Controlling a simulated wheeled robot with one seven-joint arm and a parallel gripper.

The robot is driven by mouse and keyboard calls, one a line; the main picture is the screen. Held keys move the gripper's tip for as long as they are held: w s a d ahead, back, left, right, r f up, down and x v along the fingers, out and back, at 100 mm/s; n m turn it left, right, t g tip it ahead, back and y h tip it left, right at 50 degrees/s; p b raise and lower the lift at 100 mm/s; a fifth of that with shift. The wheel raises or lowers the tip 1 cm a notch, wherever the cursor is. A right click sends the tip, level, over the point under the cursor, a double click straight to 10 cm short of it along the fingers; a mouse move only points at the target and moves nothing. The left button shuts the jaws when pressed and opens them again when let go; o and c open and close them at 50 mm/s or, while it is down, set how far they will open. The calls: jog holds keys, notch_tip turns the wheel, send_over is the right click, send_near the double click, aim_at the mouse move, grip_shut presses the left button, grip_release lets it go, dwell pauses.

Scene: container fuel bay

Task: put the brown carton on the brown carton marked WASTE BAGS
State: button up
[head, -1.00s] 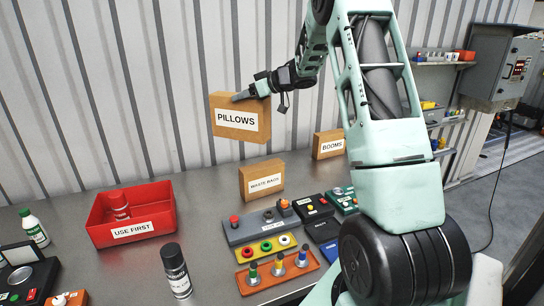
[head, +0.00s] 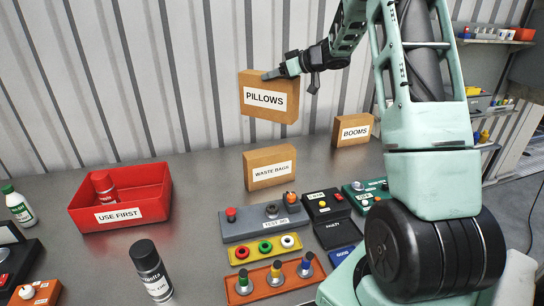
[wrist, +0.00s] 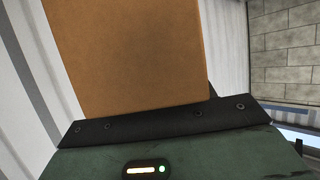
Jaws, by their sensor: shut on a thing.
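A brown carton marked PILLOWS (head: 268,108) is held in the air by my gripper (head: 272,74), which is shut on its top edge. It hangs upright, a little above the brown carton marked WASTE BAGS (head: 270,181), with a gap between them. The WASTE BAGS carton stands upright on the grey counter, and its narrow top is clear. In the wrist view the held carton's plain brown face (wrist: 130,55) fills the middle, against the dark gripper edge. The fingertips are mostly hidden there.
A brown carton marked BOOMS (head: 352,133) stands to the right. A red USE FIRST bin (head: 118,213) holding a red can is at left. In front are a grey button box (head: 262,226), an orange tray (head: 268,290) and a black spray can (head: 151,268). Bare counter lies between bin and WASTE BAGS carton.

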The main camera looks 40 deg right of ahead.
aim_at(296, 108)
notch_tip(296, 108, down, 4)
jog(key=b, duration=0.3)
jog(key=shift+d, duration=0.1)
notch_tip(296, 108, down, 10)
jog(key=shift+w+r+p, duration=0.1)
jog(key=shift+r+p, duration=0.05)
jog(key=shift+p, duration=1)
jog(key=o, duration=1.7)
jog(key=shift+c, duration=0.2)
jog(key=b+v, duration=0.3)
jog(key=v, duration=0.9)
